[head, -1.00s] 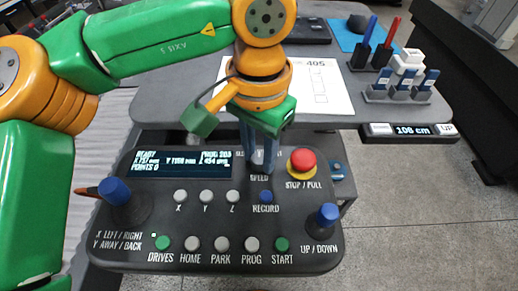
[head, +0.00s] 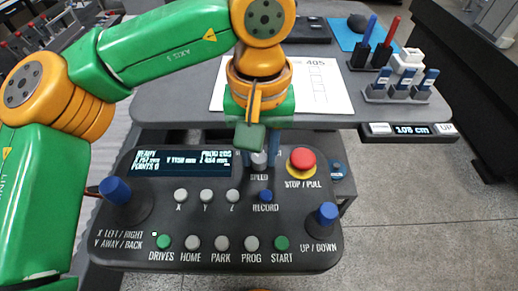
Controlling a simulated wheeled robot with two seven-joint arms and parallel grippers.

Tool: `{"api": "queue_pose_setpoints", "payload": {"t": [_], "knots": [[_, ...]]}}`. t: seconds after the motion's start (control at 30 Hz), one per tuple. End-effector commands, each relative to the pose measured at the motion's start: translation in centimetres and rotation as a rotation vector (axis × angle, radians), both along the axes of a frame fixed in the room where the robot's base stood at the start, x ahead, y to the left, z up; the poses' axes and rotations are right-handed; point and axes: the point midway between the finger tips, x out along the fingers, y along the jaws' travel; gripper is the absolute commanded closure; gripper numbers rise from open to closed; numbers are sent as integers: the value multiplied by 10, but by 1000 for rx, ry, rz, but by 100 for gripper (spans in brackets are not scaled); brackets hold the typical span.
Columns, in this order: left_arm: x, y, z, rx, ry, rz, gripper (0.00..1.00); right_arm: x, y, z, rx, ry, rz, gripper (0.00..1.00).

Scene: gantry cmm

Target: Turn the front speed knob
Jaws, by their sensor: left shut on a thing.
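The speed knob (head: 258,162) is a small grey knob at the top of the dark control panel (head: 215,260), just above the "SPEED" label. My left gripper (head: 260,150) comes down over it from the far side, shut on the knob. The gripper body and a small green block on it hide the knob's upper part and most of the fingers. My right gripper is not in view.
The red stop button (head: 302,159) sits close right of the knob, and the blue record button (head: 265,196) just below it. Blue joysticks stand at the panel's left (head: 115,190) and right (head: 327,213). A lit display (head: 180,163) is left of the knob.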

Motion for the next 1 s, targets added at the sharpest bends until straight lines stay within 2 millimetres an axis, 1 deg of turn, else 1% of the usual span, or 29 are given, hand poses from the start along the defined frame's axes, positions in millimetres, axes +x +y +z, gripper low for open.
{"api": "queue_pose_setpoints", "payload": {"t": [0.2, 0.4, 0.97, 1.0], "knots": [[1, 0, 1, -2, -4, 119, 100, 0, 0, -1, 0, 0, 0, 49], [1, 0, 2, -3, -5, 181, 100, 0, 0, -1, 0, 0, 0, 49], [1, 0, 2, -3, -6, 208, 100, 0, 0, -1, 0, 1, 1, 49], [1, 0, 2, -3, -6, 209, 57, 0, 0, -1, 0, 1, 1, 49]]}}
